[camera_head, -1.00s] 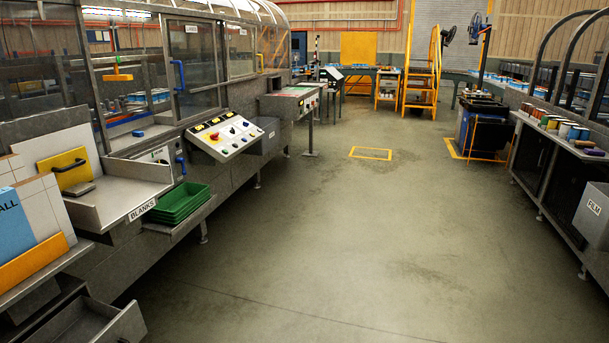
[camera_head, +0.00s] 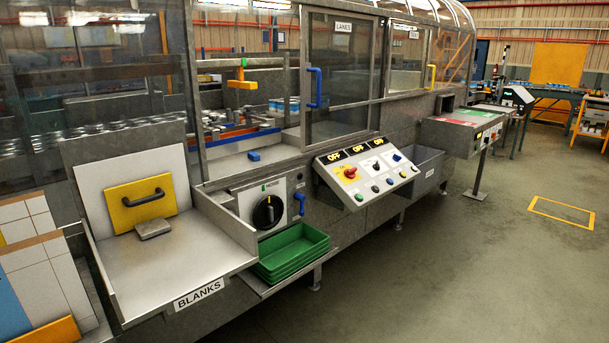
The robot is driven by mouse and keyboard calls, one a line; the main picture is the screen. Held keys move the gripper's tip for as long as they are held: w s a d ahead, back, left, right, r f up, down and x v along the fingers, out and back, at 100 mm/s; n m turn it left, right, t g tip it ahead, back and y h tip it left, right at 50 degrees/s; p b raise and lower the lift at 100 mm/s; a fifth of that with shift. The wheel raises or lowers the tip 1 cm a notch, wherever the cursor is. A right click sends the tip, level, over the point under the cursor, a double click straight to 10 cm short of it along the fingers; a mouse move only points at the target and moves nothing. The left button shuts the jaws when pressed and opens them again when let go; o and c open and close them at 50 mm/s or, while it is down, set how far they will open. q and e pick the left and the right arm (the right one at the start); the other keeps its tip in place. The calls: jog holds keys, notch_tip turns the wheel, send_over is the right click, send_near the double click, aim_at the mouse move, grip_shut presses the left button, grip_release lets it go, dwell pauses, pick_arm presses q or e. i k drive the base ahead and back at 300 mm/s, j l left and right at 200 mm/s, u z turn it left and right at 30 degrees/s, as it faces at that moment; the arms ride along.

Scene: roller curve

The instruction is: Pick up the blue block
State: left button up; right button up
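A small blue block (camera_head: 254,155) lies on the grey metal ledge (camera_head: 232,163) in the machine's opening, behind and above the black rotary knob. It lies apart from the blue door handle and the machine's frame. Neither of my grippers shows in the head view.
A control panel (camera_head: 367,172) juts out right of the opening. Below are a knob box (camera_head: 268,207) and green trays (camera_head: 292,252). A BLANKS tray (camera_head: 168,262) with a yellow handled plate (camera_head: 141,200) stands at left. The glass door (camera_head: 338,75) borders the opening. Floor at right is clear.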

aim_at(252, 155)
jog(key=i+l+u, duration=0.5)
jog(key=i, duration=0.15)
jog(key=i+l+u, duration=0.1)
jog(key=u, duration=0.3)
jog(key=i+l+u, duration=0.15)
jog(key=i+u, duration=0.25)
jog(key=l+u, duration=0.2)
jog(key=u, duration=0.2)
jog(key=i, duration=0.05)
